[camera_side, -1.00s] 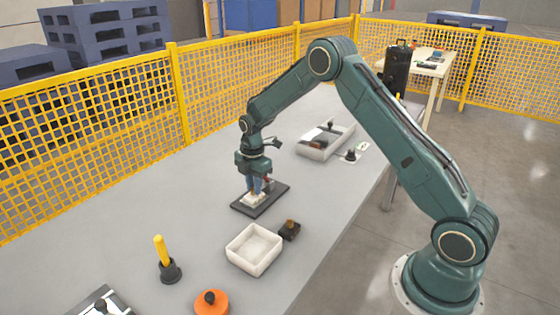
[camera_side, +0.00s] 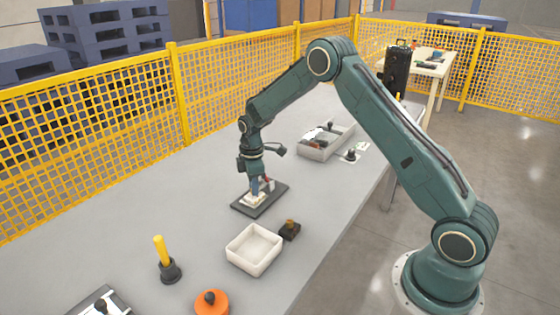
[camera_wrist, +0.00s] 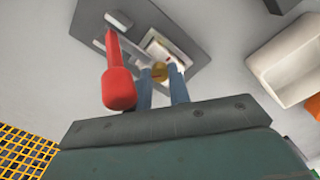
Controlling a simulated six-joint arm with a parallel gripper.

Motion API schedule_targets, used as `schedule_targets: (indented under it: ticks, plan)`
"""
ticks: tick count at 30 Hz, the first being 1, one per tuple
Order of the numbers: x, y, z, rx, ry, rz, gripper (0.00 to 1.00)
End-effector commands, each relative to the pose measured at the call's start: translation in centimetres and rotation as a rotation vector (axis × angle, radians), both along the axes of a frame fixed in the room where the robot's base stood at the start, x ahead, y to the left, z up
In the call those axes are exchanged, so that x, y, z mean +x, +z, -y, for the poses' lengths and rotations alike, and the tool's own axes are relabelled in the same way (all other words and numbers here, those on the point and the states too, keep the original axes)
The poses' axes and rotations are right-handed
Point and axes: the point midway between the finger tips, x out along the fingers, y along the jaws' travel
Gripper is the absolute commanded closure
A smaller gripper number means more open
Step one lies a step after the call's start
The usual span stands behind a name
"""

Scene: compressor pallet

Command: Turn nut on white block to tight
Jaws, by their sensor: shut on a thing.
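The white block (camera_side: 252,201) sits on a dark grey plate (camera_side: 270,206) on the table. It also shows in the wrist view (camera_wrist: 155,45), partly hidden by my fingers. A brass-coloured nut (camera_wrist: 159,71) is on the block. My gripper (camera_wrist: 163,76) points down over the block, its two blue fingers shut on the nut from either side. In the side view my gripper (camera_side: 256,194) hides the nut. A red-handled clamp (camera_wrist: 118,85) stands on the plate close beside my fingers.
An empty white tray (camera_side: 254,248) and a small dark block with a brass top (camera_side: 290,230) stand in front of the plate. A yellow-handled tool (camera_side: 162,255) and an orange disc (camera_side: 211,303) are nearer the camera. A grey bin (camera_side: 325,142) stands behind.

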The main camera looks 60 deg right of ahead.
Motion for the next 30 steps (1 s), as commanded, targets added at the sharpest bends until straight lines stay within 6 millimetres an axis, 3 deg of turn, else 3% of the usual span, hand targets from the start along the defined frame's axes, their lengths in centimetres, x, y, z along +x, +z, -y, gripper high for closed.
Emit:
schedule_targets:
  ticks: [8,9,12,23,30]
  plan:
    - [0.0,-0.1,0.0,0.001,0.002,-0.001,1.0]
    - [0.0,-0.1,0.0,0.001,0.002,-0.001,0.74]
    - [0.0,0.0,0.0,0.001,0.002,-0.001,0.59]
    - [0.0,0.2,0.0,0.0,0.002,0.0,0.59]
    - [0.0,1.9,0.0,0.0,0.002,0.003,0.59]
